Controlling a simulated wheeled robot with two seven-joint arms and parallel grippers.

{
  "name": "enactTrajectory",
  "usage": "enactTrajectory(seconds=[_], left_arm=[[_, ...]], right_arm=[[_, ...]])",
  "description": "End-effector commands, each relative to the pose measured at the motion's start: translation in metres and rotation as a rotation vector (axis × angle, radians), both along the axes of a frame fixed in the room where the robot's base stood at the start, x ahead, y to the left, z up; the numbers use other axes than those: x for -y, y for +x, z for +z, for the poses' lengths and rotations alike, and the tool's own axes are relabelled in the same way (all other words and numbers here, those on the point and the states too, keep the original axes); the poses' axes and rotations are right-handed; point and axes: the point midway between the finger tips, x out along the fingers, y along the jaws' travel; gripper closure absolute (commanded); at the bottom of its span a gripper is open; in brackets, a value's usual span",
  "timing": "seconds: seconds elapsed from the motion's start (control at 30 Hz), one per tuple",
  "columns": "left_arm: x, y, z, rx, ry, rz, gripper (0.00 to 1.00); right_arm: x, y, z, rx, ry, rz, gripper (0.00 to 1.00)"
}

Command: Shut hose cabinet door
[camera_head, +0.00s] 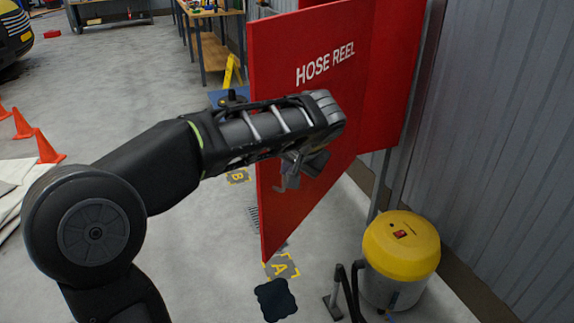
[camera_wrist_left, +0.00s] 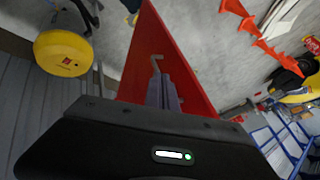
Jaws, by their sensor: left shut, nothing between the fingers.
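The red hose cabinet door (camera_head: 310,100), lettered HOSE REEL, stands open and juts out from the red cabinet (camera_head: 390,85) on the wall at the right. A small grey hooked handle (camera_head: 280,186) shows on its face. My left arm reaches across in front of the door. My left gripper (camera_head: 300,172) is shut and empty, close to the door face beside the handle. In the left wrist view the shut fingers (camera_wrist_left: 168,90) lie over the red door (camera_wrist_left: 150,35), just by the handle (camera_wrist_left: 156,63). I cannot tell whether they touch. My right gripper is not in view.
A yellow-topped vacuum (camera_head: 400,250) with a black hose stands on the floor below the cabinet, against the corrugated wall. Orange cones (camera_head: 47,148) stand at the left, and a workbench (camera_head: 215,40) at the back. The floor left of the door is mostly open.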

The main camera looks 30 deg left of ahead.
Motion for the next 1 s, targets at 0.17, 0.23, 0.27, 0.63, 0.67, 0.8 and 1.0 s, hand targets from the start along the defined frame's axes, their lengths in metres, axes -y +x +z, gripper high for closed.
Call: enactTrajectory(seconds=[0.17, 0.23, 0.27, 0.63, 0.67, 0.8, 1.0], left_arm=[[-0.017, 0.012, -0.027, -0.006, 0.000, 0.001, 1.00], [-0.023, 0.017, -0.039, -0.006, 0.000, 0.001, 1.00], [-0.026, 0.020, -0.044, -0.006, 0.000, 0.001, 1.00], [-0.070, 0.027, -0.057, -0.001, 0.001, 0.001, 1.00], [-0.072, 0.027, -0.057, -0.001, 0.001, 0.001, 1.00], [-0.075, 0.027, -0.058, 0.000, 0.001, -0.001, 1.00], [-0.074, 0.027, -0.058, 0.000, 0.001, -0.001, 1.00]], right_arm=[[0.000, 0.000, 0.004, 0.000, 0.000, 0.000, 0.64], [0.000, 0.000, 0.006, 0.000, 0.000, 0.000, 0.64], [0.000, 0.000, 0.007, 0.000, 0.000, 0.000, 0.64], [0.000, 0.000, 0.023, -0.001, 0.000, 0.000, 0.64], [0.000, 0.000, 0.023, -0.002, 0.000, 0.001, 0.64], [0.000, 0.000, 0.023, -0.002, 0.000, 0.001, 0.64], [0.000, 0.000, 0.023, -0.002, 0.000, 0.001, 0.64]])
